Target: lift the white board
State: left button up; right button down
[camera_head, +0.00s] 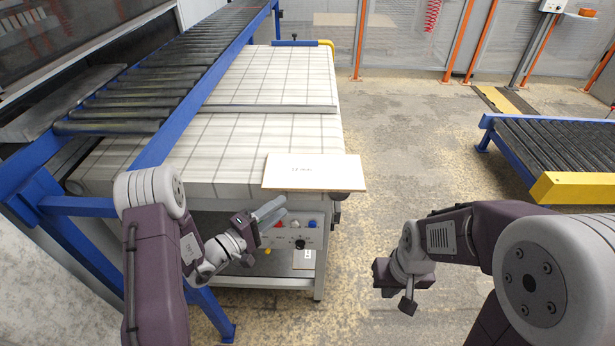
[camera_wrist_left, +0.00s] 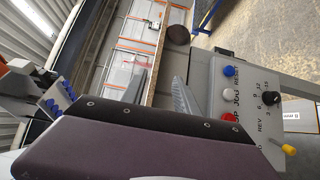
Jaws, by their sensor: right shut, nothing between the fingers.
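The white board (camera_head: 314,171) lies flat at the front right corner of the white-topped table (camera_head: 230,150), its right end reaching past the table's side. In the left wrist view the board (camera_wrist_left: 158,50) shows nearly edge-on as a thin tan strip. My left gripper (camera_head: 279,208) is just in front of and below the board's front left corner. Its fingers (camera_wrist_left: 161,80) are apart, with the board's edge appearing between them in the wrist view; I see no grip on it. My right gripper (camera_head: 406,300) is shut and empty, over the floor to the right, apart from the board.
A control panel with buttons (camera_head: 298,232) is on the table's front, close under my left gripper. A roller conveyor (camera_head: 150,95) with blue rails runs along the left. Another conveyor (camera_head: 560,150) stands at the right. The floor between is clear.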

aim_at(303, 190)
pick_arm(q)
jog(key=x, duration=0.3)
jog(key=p+x, duration=0.1)
jog(key=x, duration=0.4)
jog(key=shift+w+d+r+p, duration=0.15)
jog(key=shift+d+r+p, duration=0.2)
jog(key=shift+d+r, duration=0.05)
jog(key=shift+w+d+f, duration=0.1)
jog(key=shift+w+d, duration=0.1)
jog(key=shift+w, duration=0.05)
jog(key=shift+a, duration=0.1)
jog(key=c, duration=0.4)
grip_shut()
dwell(0.3)
